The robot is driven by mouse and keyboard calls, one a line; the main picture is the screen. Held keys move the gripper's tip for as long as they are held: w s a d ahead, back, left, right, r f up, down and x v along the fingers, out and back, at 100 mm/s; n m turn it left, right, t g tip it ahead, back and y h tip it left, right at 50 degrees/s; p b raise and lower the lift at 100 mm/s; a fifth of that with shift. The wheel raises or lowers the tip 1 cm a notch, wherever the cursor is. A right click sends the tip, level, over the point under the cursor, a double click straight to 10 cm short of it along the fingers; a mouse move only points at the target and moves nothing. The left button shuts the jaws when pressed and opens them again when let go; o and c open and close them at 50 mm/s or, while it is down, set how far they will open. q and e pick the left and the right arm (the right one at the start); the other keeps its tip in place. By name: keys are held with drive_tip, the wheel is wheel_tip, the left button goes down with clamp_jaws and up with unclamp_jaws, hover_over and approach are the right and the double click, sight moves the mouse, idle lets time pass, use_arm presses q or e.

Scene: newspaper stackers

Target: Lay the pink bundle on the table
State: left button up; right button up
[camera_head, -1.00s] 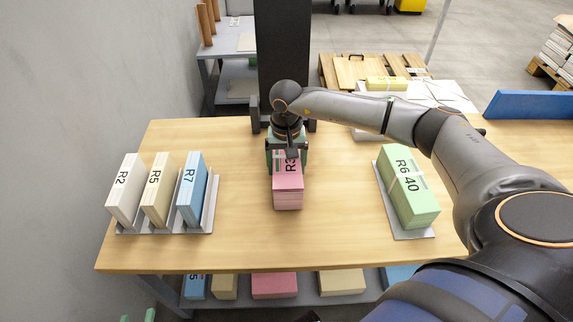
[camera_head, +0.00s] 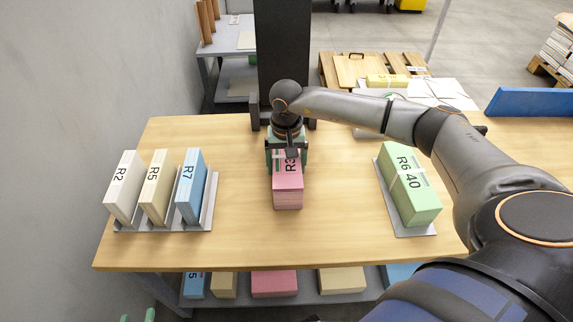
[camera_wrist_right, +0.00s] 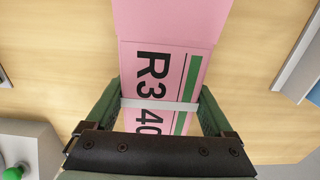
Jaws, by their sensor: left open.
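The pink bundle (camera_head: 288,184), marked R3, shows near the middle of the wooden table (camera_head: 250,240). Its broad face points up, but I cannot tell whether its underside touches the table. My right gripper (camera_head: 287,158) is over its far end, with green fingers along both sides. In the right wrist view the pink bundle (camera_wrist_right: 172,30) sits between the fingers of the right gripper (camera_wrist_right: 162,92), which is shut on it across a pale strap. My left gripper (camera_head: 138,316) barely shows at the bottom left edge. Its two green fingertips are apart and empty.
A grey rack at left holds white R2 (camera_head: 123,188), cream R5 (camera_head: 157,188) and blue R7 (camera_head: 191,188) bundles upright. A green R6 bundle (camera_head: 408,187) lies on a grey tray at right. Bare table surrounds the pink bundle's near end.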

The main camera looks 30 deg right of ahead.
drive_tip(key=shift+o, duration=0.9)
drive_tip(key=shift+r, duration=0.1)
drive_tip(key=shift+s+f, duration=0.1)
drive_tip(key=shift+f, duration=0.1)
use_arm(q)
wheel_tip(320, 180, up, 6)
drive_tip(key=w+t, duration=0.2)
drive_tip(key=w, duration=0.1)
use_arm(e)
drive_tip(key=shift+r, duration=0.1)
use_arm(q)
drive_tip(key=s+f+g+p, duration=0.2)
drive_tip(key=s+f+g, duration=0.2)
drive_tip(key=s+f, duration=0.3)
wheel_tip(320, 180, down, 3)
drive_tip(key=shift+r+n+g, duration=0.15)
drive_tip(key=shift+n+g, duration=0.15)
drive_tip(key=shift+g, duration=0.1)
use_arm(e)
wheel_tip(320, 180, up, 13)
drive_tip(key=shift+f, duration=0.15)
